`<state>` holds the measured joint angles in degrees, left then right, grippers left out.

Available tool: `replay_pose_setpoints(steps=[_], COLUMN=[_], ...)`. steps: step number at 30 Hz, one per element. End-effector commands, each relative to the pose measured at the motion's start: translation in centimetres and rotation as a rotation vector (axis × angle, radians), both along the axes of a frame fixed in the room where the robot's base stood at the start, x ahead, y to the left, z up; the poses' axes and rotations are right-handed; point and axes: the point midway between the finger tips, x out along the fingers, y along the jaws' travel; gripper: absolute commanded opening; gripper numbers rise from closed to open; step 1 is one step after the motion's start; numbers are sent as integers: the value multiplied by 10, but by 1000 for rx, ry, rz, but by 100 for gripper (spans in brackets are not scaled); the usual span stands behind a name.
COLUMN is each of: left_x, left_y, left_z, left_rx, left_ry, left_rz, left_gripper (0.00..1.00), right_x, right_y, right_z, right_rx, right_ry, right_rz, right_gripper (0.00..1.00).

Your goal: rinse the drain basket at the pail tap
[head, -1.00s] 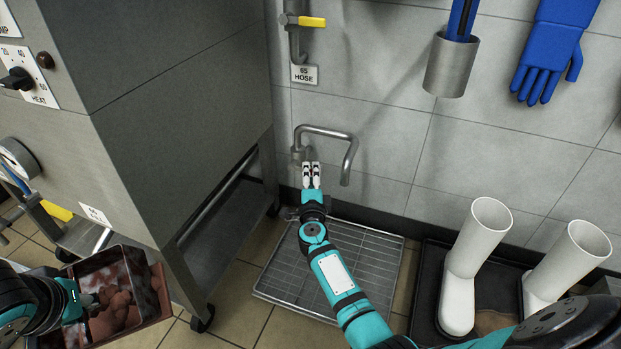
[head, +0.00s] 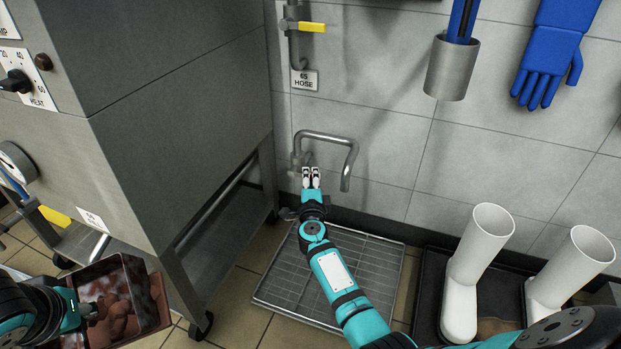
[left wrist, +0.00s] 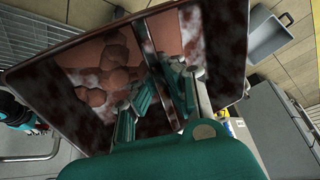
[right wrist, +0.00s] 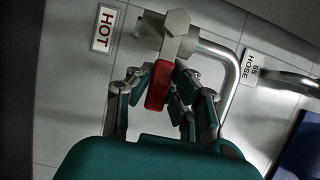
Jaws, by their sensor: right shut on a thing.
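The drain basket (head: 160,300) is a dark reddish-brown open box with brown lumps and smears inside. It is at the lower left in the head view and fills much of the left wrist view (left wrist: 225,50). My left gripper (head: 88,308) reaches into it, its fingers (left wrist: 160,105) closed on either side of its middle wall. The pail tap (head: 345,165) is a bent grey pipe on the wall. My right gripper (head: 311,178) is at its base, shut on the red tap handle (right wrist: 160,85) beside the HOT label (right wrist: 104,30). No water shows at the spout.
A metal floor grate (head: 285,285) lies under the tap. White boots (head: 475,260) stand on a black tray at the right. A yellow-handled hose valve (head: 310,27) and a blue glove (head: 550,60) are higher on the wall.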

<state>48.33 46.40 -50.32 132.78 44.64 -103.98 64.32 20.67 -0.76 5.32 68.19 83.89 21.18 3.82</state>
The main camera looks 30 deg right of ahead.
Motion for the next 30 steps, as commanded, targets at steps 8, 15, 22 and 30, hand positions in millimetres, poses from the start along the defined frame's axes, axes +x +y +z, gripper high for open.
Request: replay_pose_setpoints(steps=[8, 15, 22, 30], left_x=[0, 1, 0, 0], left_y=[0, 0, 0, 0], left_z=[4, 47, 85, 96], left_rx=[-1, -1, -1, -1], left_ry=[-2, -3, -2, -2], left_rz=[0, 0, -1, -1], left_gripper=[0, 0, 0, 0], right_x=[-1, 0, 0, 1], right_y=[0, 1, 2, 2], right_z=[0, 14, 18, 15], right_rx=[-3, -67, -154, -200], right_ry=[7, 82, 182, 230], right_rz=[0, 0, 0, 1], right_gripper=[0, 0, 0, 0])
